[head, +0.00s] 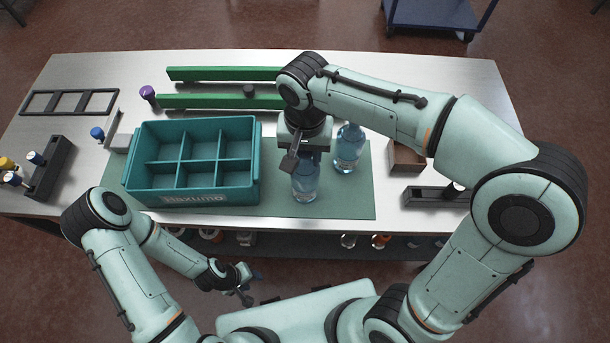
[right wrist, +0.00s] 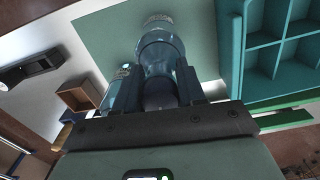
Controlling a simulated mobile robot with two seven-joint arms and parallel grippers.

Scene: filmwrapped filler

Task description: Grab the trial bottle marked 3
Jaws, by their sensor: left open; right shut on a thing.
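A clear blue bottle (head: 305,186) stands on the green mat (head: 361,206), just right of the teal crate (head: 190,205). My right gripper (head: 303,153) reaches down from above and is shut on this bottle's upper part. The right wrist view shows the same bottle (right wrist: 158,48) between the fingers of the gripper (right wrist: 158,88). A second blue bottle (head: 350,150) stands close by, behind and to the right. No number can be read on either bottle. My left gripper (head: 245,284) is open and empty, low in front of the table.
The crate has several empty compartments. Green rails (head: 205,101) lie behind it. A brown box (head: 406,157) and a dark holder (head: 430,195) stand to the right; a dark rack (head: 50,170) with capped vials stands at the left. The front right of the mat is clear.

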